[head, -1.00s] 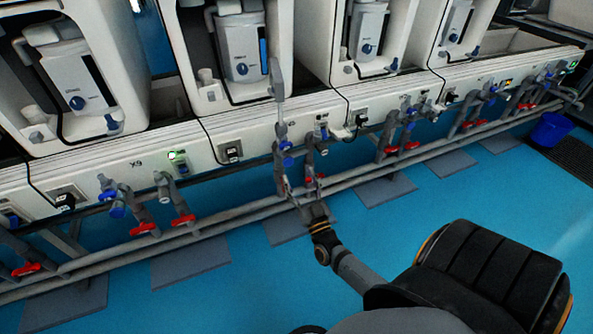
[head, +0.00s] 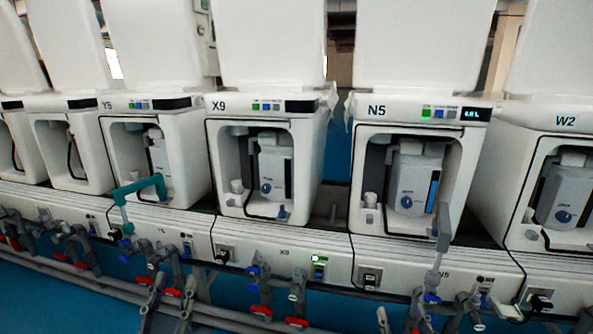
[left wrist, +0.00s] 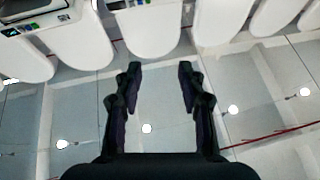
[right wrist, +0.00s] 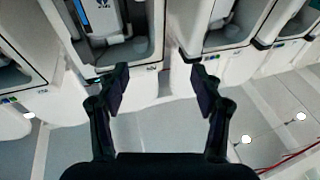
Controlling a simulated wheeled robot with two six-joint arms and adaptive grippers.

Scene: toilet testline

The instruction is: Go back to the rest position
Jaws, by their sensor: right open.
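My left gripper (head: 168,292) shows at the bottom left of the head view, in front of the lower pipes. Its fingers are apart and empty in the left wrist view (left wrist: 160,72). My right gripper (head: 398,316) is at the bottom edge, right of centre, only its finger ends showing. It is open and empty in the right wrist view (right wrist: 158,76). I cannot tell from the head view how far either gripper is from the pipes.
A row of white test units stands ahead, including X9 (head: 262,107) and N5 (head: 410,115). Pipes with red valve handles run along their base. A grey upright piece (head: 443,226) stands below N5, and a teal bent pipe (head: 140,187) stands at the left. Blue floor lies below.

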